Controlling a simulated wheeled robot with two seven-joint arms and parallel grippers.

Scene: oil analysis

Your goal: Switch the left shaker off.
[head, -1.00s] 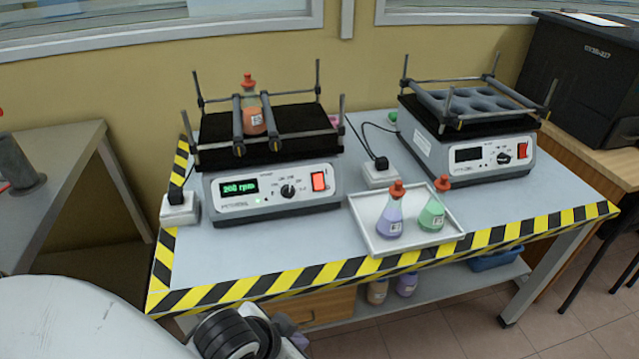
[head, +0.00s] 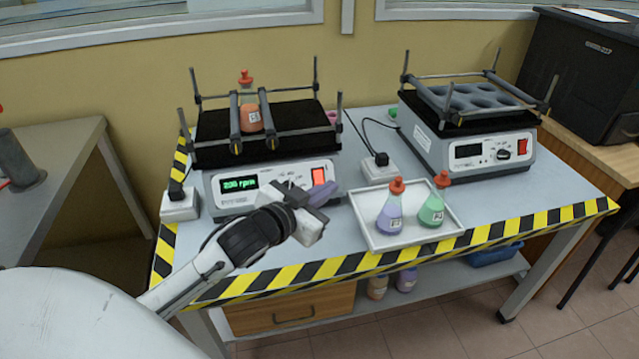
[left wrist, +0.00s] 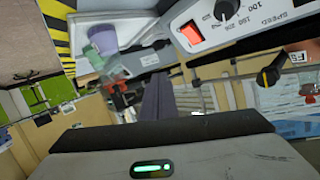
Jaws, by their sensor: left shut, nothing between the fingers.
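The left shaker (head: 215,187) stands at the back left of the table, its green display lit and reading 200 rpm. Its red power switch (head: 319,176) is at the right end of the front panel. The switch also shows in the left wrist view (left wrist: 190,33), with the speed knob (left wrist: 226,9) near it. A flask with orange liquid (head: 250,117) is clamped on top of the shaker. My left gripper (head: 322,195) is shut and empty, in front of the panel and just below the switch; it hides the knob. My right gripper is not in view.
A white tray (head: 372,238) with a purple flask (head: 389,212) and a green flask (head: 432,210) lies right of my left gripper. A second shaker (head: 430,150) with a dark display stands further right. A power socket box (head: 181,209) sits at the left.

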